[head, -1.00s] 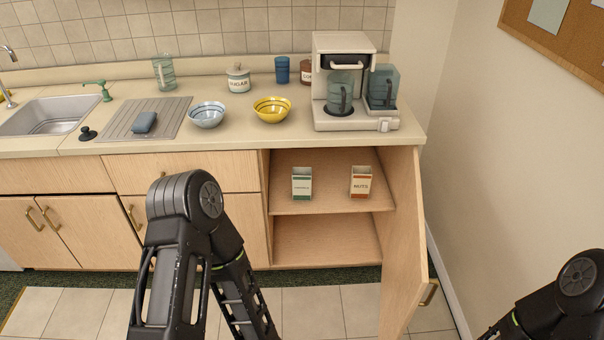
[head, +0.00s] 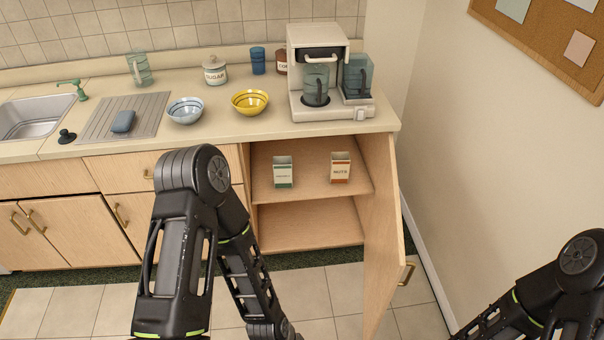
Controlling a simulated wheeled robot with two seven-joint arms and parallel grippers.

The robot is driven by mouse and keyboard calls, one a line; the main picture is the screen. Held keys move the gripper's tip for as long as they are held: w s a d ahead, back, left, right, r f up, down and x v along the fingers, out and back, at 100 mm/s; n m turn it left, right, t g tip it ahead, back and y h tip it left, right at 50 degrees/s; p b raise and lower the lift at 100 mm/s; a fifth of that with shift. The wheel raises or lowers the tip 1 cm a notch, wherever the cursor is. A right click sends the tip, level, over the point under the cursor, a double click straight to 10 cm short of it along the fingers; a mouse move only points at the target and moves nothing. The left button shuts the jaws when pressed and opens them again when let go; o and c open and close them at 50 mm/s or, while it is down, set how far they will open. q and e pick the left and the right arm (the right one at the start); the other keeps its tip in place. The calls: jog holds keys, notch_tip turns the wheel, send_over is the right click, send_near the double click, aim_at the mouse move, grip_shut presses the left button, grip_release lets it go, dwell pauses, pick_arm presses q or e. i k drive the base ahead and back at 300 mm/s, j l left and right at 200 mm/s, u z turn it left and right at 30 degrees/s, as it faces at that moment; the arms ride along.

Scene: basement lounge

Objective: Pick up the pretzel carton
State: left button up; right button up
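Two small cartons stand upright on the upper shelf of the open cabinet (head: 308,224) in the head view. The left one is a white carton with a green band (head: 283,172); its label is too small to read with certainty. The right one is a white carton with an orange-red band (head: 340,167), and its label reads NUTS. My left arm comes in at the lower middle, in front of the cabinets, and my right arm is at the lower right corner. Both grippers are outside the picture. Neither carton is touched.
The cabinet door (head: 383,240) stands open on the right, near the wall. The counter above holds a coffee maker (head: 306,107), a yellow bowl (head: 250,102), a light blue bowl (head: 185,110) and a sugar jar (head: 215,71). The lower shelf looks empty.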

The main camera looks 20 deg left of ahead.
aim_at(283, 172)
jog(key=i+j+z, duration=0.15)
jog(key=j+z, duration=0.15)
jog(key=i+j+z, duration=0.1)
jog(key=j+z, duration=0.55)
jog(key=i+j, duration=0.1)
jog(key=j, duration=1.05)
jog(key=i+z, duration=0.05)
jog(key=i, duration=0.05)
